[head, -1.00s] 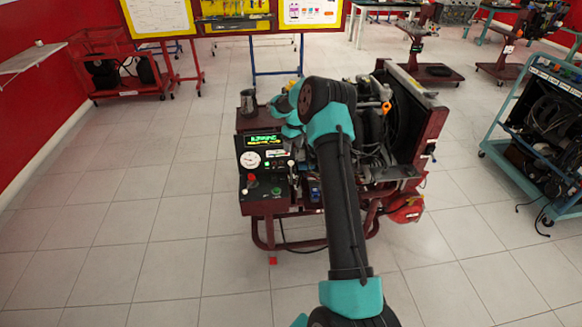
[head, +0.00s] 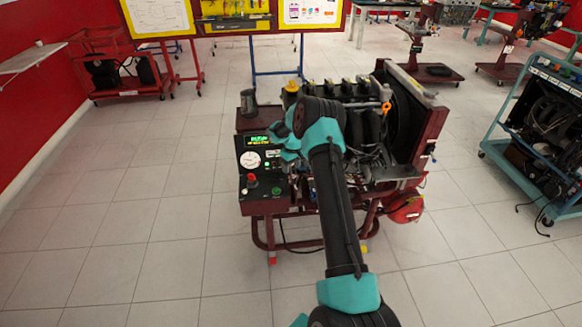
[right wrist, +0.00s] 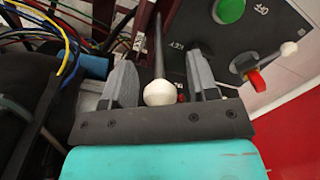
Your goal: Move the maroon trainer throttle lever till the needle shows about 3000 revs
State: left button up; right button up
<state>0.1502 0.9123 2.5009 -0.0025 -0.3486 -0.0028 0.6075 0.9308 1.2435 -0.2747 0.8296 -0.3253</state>
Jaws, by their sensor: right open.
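The maroon trainer (head: 264,205) stands ahead in the head view, with its control panel on the left side. Its white round dial (head: 249,160) faces me, but the needle is too small to read. In the right wrist view, a lever with a dark rod and white ball knob (right wrist: 160,92) lies between the two fingers of my right gripper (right wrist: 163,80). The fingers are open, with a gap on each side of the knob. In the head view my right gripper (head: 287,148) is beside the panel, its fingertips partly hidden. My left gripper is not in view.
A red knob (head: 252,181) and a green button (head: 276,190) sit on the panel. A second white-tipped lever (right wrist: 289,48) shows in the right wrist view near a red switch. A grey cup (head: 248,102) stands on the trainer top. The engine (head: 365,125) is close behind my wrist.

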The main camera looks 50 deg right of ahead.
jog(key=shift+c, duration=0.3)
grip_shut()
